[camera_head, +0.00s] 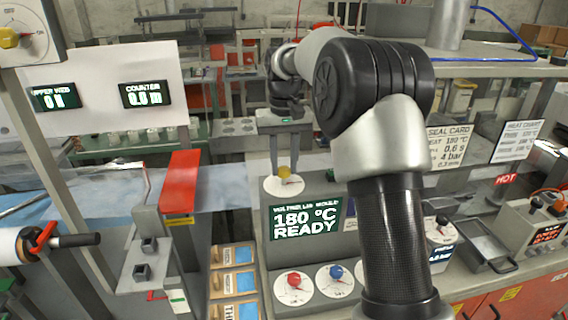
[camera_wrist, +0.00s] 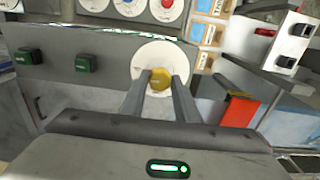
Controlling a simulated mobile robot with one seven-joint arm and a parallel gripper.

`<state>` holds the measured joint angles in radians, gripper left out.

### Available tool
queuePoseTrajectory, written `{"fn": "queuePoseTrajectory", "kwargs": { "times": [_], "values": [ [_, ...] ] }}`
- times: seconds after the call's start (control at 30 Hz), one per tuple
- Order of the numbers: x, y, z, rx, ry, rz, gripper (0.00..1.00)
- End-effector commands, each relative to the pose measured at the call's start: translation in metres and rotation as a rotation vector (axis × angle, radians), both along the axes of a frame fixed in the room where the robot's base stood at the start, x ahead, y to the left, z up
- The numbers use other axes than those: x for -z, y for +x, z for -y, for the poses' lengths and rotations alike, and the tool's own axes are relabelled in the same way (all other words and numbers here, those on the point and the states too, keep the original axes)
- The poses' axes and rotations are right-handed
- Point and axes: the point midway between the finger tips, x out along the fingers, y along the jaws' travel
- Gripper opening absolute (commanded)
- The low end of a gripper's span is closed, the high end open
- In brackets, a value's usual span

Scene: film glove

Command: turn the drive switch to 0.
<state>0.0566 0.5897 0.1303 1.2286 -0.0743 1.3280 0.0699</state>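A yellow knob (camera_head: 284,172) on a round white dial (camera_head: 283,186) stands at the top of the grey sealing console, above the display reading 180 °C READY (camera_head: 306,220). My gripper (camera_head: 287,163) reaches down over this knob with its two fingers apart. In the wrist view the knob (camera_wrist: 160,79) lies between the fingertips of my gripper (camera_wrist: 161,76), with no clear grip on it. The dial's lettering is too small to read. I cannot tell which is the drive switch.
Red (camera_head: 294,281) and blue (camera_head: 336,272) knobs sit on dials below the display. A red bar (camera_head: 181,184) stands left of the console. Two green buttons (camera_wrist: 86,63) are near the dial.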

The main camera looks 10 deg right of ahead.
Motion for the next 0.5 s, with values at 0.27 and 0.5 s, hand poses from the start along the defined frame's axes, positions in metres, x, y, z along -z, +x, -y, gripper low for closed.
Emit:
{"fn": "queuePoseTrajectory", "kwargs": {
  "times": [0.27,0.5],
  "values": [
    [-0.001,0.0,0.0001,-0.02,0.0,0.0,0.07],
    [-0.0022,0.0002,0.0002,-0.126,0.0,0.0,0.07]
  ]
}}
